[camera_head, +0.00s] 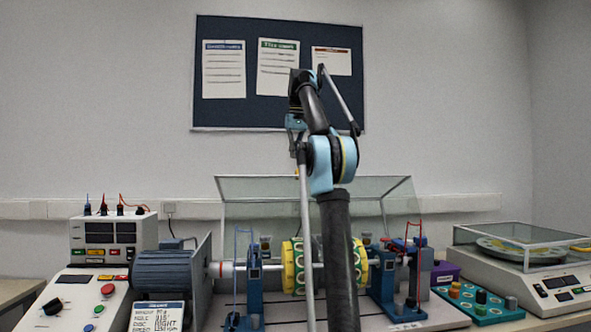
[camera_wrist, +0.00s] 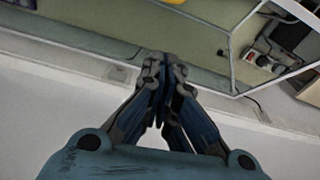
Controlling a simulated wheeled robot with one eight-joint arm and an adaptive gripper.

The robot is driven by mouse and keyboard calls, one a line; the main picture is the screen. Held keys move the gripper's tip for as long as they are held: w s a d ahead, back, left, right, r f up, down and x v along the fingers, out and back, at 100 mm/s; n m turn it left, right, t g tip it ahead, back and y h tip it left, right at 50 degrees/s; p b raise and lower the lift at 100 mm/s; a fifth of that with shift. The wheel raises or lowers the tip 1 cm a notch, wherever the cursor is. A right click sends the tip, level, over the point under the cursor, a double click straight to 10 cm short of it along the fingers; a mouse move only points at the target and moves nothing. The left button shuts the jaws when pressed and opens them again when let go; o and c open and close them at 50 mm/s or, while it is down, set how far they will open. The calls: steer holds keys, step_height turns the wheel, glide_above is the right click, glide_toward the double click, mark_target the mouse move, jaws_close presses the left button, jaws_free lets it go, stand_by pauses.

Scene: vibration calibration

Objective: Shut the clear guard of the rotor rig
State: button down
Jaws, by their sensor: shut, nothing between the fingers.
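The clear guard (camera_head: 245,188) of the rotor rig stands raised behind the shaft, its thin-framed panel tilted up with the front open. Part of its frame and clear panel shows in the wrist view (camera_wrist: 232,52). Beneath it, the rotor (camera_head: 293,266), a yellow and green drum, sits on a shaft between blue supports. My gripper is mostly hidden behind my own arm in the head view. In the wrist view my gripper (camera_wrist: 162,68) is shut and empty, its fingertips together near the guard's frame. I cannot tell whether it touches the guard.
A grey-blue motor (camera_head: 165,272) stands left of the rotor, beside a control panel (camera_head: 72,300). At right are a purple box (camera_head: 445,271), a teal tray (camera_head: 487,309) and a glass-covered balance (camera_head: 525,258). The wall (camera_head: 130,100) is close behind the rig.

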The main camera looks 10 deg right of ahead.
steer(key=f, duration=0.6)
steer(key=shift+w+a+f, duration=0.1)
steer(key=shift+w, duration=0.25)
steer(key=shift+s+r, duration=0.25)
steer(key=shift+s, duration=0.75)
steer(key=shift+s+d+r, duration=0.1)
steer(key=shift+s+d, duration=0.05)
steer(key=shift+s, duration=0.35)
steer(key=shift+s+d+r, duration=0.1)
steer(key=shift+s+d, duration=0.05)
steer(key=shift+s, duration=0.3)
steer(key=shift+s+a, duration=0.1)
